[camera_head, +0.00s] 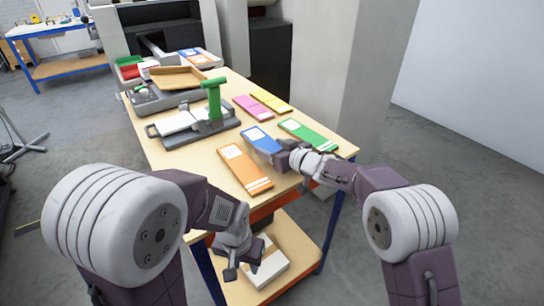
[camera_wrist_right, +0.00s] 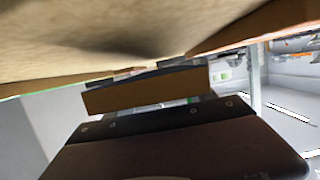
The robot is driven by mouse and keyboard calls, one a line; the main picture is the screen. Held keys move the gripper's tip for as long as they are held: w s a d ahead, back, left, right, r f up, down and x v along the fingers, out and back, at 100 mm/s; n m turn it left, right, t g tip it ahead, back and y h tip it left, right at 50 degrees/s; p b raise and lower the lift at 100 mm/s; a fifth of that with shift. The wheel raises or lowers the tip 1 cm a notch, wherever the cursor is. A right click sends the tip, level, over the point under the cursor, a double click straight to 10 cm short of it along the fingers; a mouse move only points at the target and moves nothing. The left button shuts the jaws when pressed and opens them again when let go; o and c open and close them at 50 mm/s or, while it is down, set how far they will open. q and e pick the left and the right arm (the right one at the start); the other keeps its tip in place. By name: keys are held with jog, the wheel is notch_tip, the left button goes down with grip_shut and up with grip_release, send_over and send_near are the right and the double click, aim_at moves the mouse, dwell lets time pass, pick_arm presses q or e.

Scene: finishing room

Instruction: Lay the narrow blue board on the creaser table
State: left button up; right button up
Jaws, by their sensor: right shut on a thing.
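The narrow blue board (camera_head: 260,138), with a white label at its far end, lies on the wooden worktable between an orange board and a green board. My right gripper (camera_head: 283,158) is at its near end, shut on it; the fingertips are partly hidden by the wrist. The creaser (camera_head: 205,125), a grey machine with an upright green handle, stands behind the boards; its pale table (camera_head: 178,122) looks bare. My left gripper (camera_head: 240,262) hangs empty in front of the worktable, low over the shelf, its jaw opening unclear.
An orange board (camera_head: 243,168) and a green board (camera_head: 308,134) flank the blue one. Pink (camera_head: 253,107) and yellow (camera_head: 271,101) boards lie behind. A wooden tray (camera_head: 177,77) is further back. A white carton (camera_head: 262,268) sits on the lower shelf. A pale pillar (camera_head: 340,75) stands right.

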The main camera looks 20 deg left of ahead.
notch_tip(320, 180, down, 2)
jog(key=shift+w+f, duration=0.1)
jog(key=shift+f, duration=0.1)
jog(key=o, duration=1.4)
